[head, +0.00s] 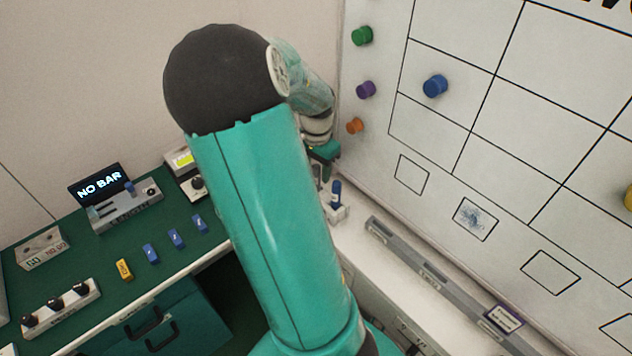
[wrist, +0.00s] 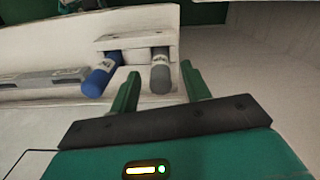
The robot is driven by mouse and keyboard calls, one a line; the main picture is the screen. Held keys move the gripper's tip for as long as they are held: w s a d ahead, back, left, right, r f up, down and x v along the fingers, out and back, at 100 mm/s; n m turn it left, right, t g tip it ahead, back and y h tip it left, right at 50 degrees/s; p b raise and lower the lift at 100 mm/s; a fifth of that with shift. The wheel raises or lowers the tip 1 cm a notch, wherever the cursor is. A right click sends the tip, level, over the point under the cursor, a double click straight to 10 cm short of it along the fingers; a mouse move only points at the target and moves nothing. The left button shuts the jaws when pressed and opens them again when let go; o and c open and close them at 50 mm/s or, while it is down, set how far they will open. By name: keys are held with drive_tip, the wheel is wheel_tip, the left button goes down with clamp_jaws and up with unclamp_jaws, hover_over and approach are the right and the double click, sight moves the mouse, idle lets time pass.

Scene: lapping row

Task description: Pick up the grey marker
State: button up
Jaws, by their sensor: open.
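The grey marker (wrist: 160,78) stands in a white holder (wrist: 135,40) in the wrist view, its end towards me. A blue marker (wrist: 99,78) sits in the same holder to its left; it also shows in the head view (head: 336,190). My gripper (wrist: 160,70) is open, with one green finger to each side of the grey marker in the picture. The left finger lies between the two markers. I cannot tell whether the fingers reach the marker's depth. In the head view my arm hides much of this area, and I cannot make out the grey marker there.
A whiteboard (head: 450,130) with coloured magnets rises to the right of the holder. A grey rail (head: 440,285) runs along the ledge below it. A green bench (head: 105,260) at left bears small blocks, a knob box and a "NO BAR" display (head: 100,184).

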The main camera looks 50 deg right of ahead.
wheel_tip(320, 180, down, 3)
drive_tip(key=shift+r, duration=0.1)
clamp_jaws()
wheel_tip(320, 180, up, 10)
idle(0.7)
